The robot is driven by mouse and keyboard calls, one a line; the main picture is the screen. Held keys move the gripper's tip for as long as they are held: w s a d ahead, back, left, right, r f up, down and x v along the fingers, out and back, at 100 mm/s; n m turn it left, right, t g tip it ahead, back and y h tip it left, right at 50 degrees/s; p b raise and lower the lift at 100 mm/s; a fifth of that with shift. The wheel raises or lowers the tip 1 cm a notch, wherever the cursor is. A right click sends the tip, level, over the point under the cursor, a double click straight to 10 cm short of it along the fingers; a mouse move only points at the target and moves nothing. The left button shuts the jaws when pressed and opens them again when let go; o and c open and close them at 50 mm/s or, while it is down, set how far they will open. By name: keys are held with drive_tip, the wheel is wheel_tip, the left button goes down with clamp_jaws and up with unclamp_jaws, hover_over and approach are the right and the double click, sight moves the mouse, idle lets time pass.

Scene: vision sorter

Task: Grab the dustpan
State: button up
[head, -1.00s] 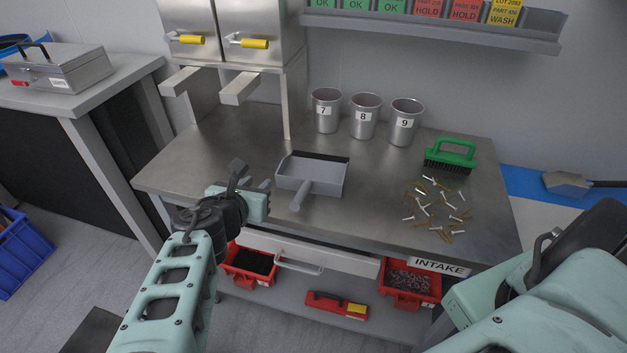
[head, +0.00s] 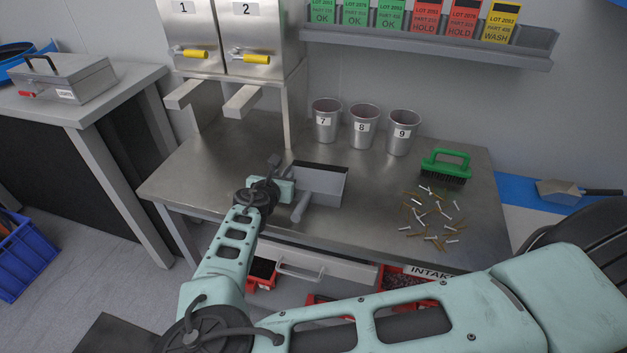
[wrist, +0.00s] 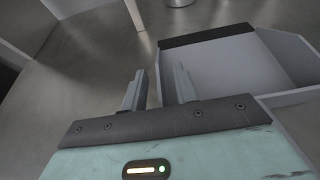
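The dustpan (head: 325,184) is a grey pan with a dark front lip and a stubby round handle (head: 300,206). It lies on the metal table (head: 400,262), its handle toward me. My gripper (head: 302,183) is at the pan's left side, partly covering it in the head view. In the wrist view my gripper (wrist: 160,88) is open, its two fingers apart. The dustpan (wrist: 215,70) fills the right there. Its left wall appears in line with the gap between the fingers; I cannot tell whether they touch it. The handle is not visible in the wrist view.
Cups labelled 7, 8 and 9 (head: 363,128) stand behind the dustpan. A green brush (head: 446,166) and scattered small pegs (head: 432,212) lie to the right. A steel cabinet with protruding chutes (head: 243,101) rises at the back left. The front-left tabletop is clear.

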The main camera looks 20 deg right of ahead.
drive_tip(key=shift+x, duration=0.95)
drive_tip(key=shift+a, duration=0.1)
drive_tip(key=shift+c, duration=0.3)
clamp_jaws()
drive_tip(key=shift+r, duration=0.1)
